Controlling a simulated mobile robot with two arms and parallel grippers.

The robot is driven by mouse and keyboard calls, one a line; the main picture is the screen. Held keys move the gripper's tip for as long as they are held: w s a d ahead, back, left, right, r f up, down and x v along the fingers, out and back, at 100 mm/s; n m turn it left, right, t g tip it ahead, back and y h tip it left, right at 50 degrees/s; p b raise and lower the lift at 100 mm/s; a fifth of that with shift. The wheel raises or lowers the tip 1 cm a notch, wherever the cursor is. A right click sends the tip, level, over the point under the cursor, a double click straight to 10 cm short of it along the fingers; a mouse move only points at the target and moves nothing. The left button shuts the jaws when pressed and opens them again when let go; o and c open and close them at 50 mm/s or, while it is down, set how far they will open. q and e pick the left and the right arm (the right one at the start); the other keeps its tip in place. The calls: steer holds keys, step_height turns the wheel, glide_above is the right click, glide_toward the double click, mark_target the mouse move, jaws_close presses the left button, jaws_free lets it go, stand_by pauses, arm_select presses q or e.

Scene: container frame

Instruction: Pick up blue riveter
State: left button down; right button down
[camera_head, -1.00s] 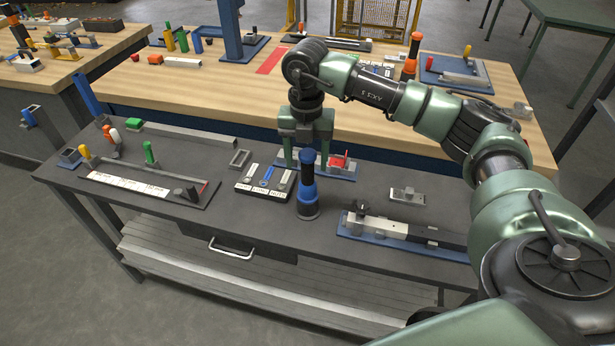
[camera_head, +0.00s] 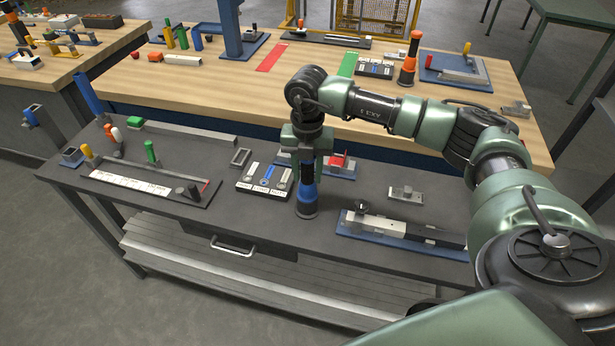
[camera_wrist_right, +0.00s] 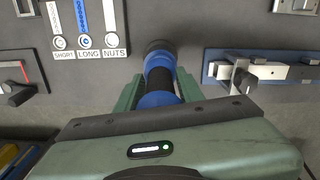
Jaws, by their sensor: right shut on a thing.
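The blue riveter (camera_head: 307,197) stands upright near the front edge of the dark workbench, with a blue and black body. My right gripper (camera_head: 307,168) is around its upper part from above and is shut on it; the fingers hide much of its top. In the right wrist view the riveter (camera_wrist_right: 160,78) lies between the two green fingers (camera_wrist_right: 158,95), its dark base pointing away. Its base appears to rest on the bench. My left gripper is not in view.
A parts tray with SHORT, LONG and NUTS labels (camera_head: 250,187) sits just left of the riveter. A blue-based fixture (camera_head: 345,224) is to the right and a fixture with a red part (camera_head: 338,160) behind. A long tray (camera_head: 120,180) lies left.

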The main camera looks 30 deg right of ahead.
steer(key=shift+r, duration=0.1)
step_height(320, 180, up, 14)
steer(key=b, duration=0.3)
steer(key=shift+w+r+b, duration=0.1)
steer(key=shift+r+b, duration=0.05)
steer(key=shift+b, duration=0.15)
steer(key=shift+r+p, duration=0.55)
steer(key=shift+r, duration=2.25)
